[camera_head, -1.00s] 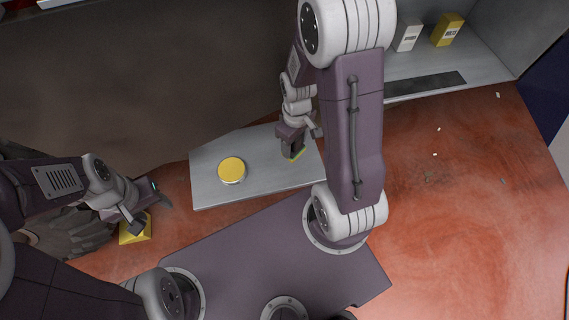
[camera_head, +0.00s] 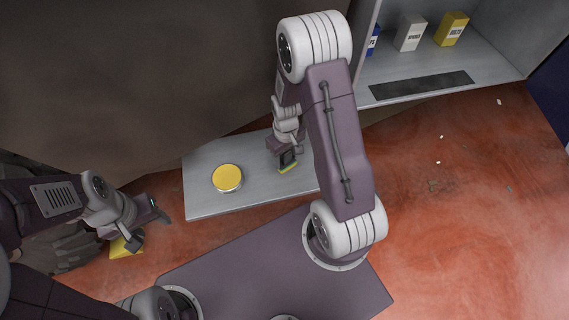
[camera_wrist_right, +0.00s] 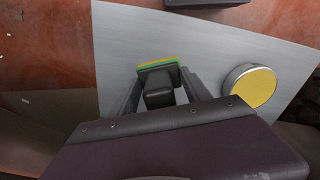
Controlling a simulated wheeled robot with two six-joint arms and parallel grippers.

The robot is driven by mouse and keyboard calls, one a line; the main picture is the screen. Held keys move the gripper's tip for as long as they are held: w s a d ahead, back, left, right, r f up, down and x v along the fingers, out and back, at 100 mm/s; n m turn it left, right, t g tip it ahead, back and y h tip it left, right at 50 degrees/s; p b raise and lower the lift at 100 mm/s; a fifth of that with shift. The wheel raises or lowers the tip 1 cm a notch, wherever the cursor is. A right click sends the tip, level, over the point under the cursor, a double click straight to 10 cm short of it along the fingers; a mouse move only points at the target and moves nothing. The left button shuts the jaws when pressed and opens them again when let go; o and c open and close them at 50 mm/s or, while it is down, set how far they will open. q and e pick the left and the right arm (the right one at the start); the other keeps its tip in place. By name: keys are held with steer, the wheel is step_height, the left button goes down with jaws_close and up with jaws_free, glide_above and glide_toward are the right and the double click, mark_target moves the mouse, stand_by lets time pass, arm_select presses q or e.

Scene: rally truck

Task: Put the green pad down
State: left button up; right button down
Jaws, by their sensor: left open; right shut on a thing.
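My right gripper (camera_head: 287,163) is shut on the green pad (camera_head: 289,169), which has a dark grip and a thin green and yellow edge. The pad also shows between the fingers in the right wrist view (camera_wrist_right: 157,64). It is over the grey metal board (camera_head: 205,203); I cannot tell whether it touches the surface. A round tin with a yellow top (camera_head: 227,178) stands on the board to the left of the pad, apart from it. My left gripper (camera_head: 146,226) is open at the left, close above a yellow object (camera_head: 126,246) that it partly hides.
Grey gloves (camera_head: 75,248) lie at the lower left. A shelf compartment (camera_head: 480,60) at the upper right holds a white box (camera_head: 410,33), a yellow box (camera_head: 452,29) and a partly hidden blue box (camera_head: 373,41). The reddish floor at right has small scraps on it.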

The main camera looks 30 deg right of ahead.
mark_target(285, 163)
steer(key=shift+w+a+f, duration=0.1)
steer(key=shift+w, duration=0.1)
step_height(285, 163, down, 3)
steer(key=shift+s+f+b, duration=0.1)
steer(key=shift+f+b, duration=0.05)
steer(key=shift+b, duration=0.35)
steer(key=shift+f, duration=0.35)
steer(key=shift+f, duration=0.15)
steer(key=shift+c, duration=2.4)
jaws_free()
